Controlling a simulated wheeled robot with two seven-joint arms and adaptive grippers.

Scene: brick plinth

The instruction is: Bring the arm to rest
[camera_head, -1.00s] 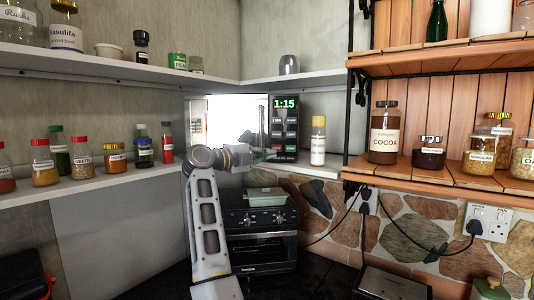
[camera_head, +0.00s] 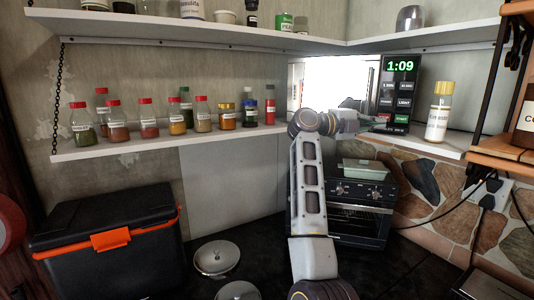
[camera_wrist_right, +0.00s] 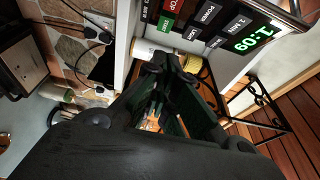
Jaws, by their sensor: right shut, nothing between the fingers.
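My right arm rises in the middle of the head view. Its gripper (camera_head: 374,122) is beside the lower part of the microwave's (camera_head: 402,90) control panel and looks shut and empty. In the right wrist view the dark gripper fingers (camera_wrist_right: 170,85) fill the middle, with the panel's keys (camera_wrist_right: 190,25) beyond them. I cannot tell whether the fingers touch the panel. The green display (camera_head: 400,65) reads 1:09, and the microwave's front is brightly lit. My left gripper is not in view.
A toaster oven (camera_head: 354,215) with a green dish (camera_head: 365,169) on top stands below the arm. A shelf (camera_head: 160,145) holds several spice jars. A yellow-capped jar (camera_head: 438,115) stands right of the panel. A black cooler (camera_head: 105,245) and metal lids (camera_head: 216,257) are at the lower left.

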